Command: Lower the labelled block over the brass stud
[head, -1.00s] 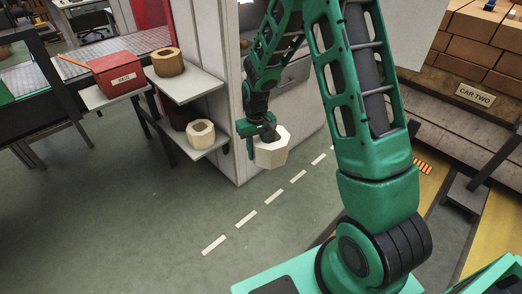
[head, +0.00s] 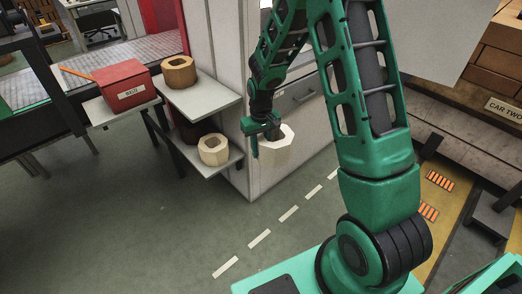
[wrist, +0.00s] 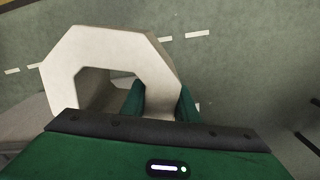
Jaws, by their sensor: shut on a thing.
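A white, many-sided block (head: 277,152) with a square hole hangs in my gripper (head: 262,132), in the air near the grey cabinet's corner. In the wrist view the block (wrist: 105,48) fills the upper left. There my gripper (wrist: 161,98) is shut on the block's wall, with one green finger inside the hole and the other outside. I see no label on the faces that show. I cannot make out a brass stud in either current view.
A wooden ring block (head: 179,73) stands on an upper shelf and a pale one (head: 213,150) on a lower shelf. A red box (head: 125,85) is beside them. A "CAR TWO" sign (head: 504,108) marks the brick stack at right. Green floor (head: 130,220) lies clear in front.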

